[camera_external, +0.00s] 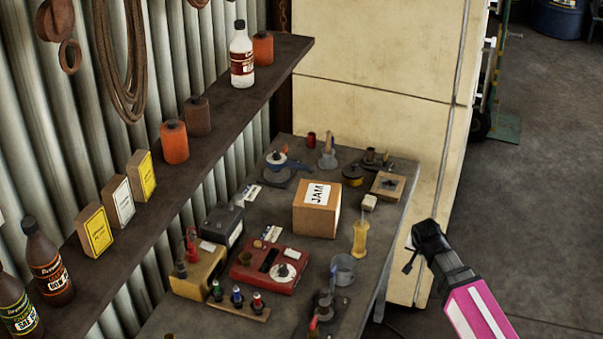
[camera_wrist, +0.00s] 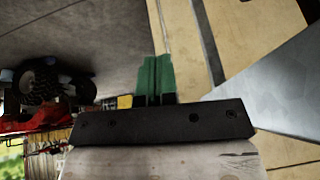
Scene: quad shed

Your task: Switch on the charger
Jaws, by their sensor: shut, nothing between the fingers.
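A red box with a white dial plate and dark knob (camera_external: 268,268) lies on the bench; it looks most like the charger, though I cannot read its labels. A yellow box (camera_external: 198,271) with red and dark fittings is to its left. A dark battery-like box (camera_external: 222,223) stands behind them. My gripper (camera_external: 409,262) is beyond the bench's right edge, well apart from the red box and touching nothing visible. It is shut and empty. In the wrist view its green fingers (camera_wrist: 156,78) are together; the red box does not show there.
The bench (camera_external: 376,237) carries a JAM carton (camera_external: 316,210), a grey mug (camera_external: 343,270), a yellow-handled tool (camera_external: 360,240) and a strip of coloured knobs (camera_external: 238,305). A shelf (camera_external: 190,175) with bottles overhangs the left. A cream cabinet (camera_external: 375,65) stands behind. Floor at right is open.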

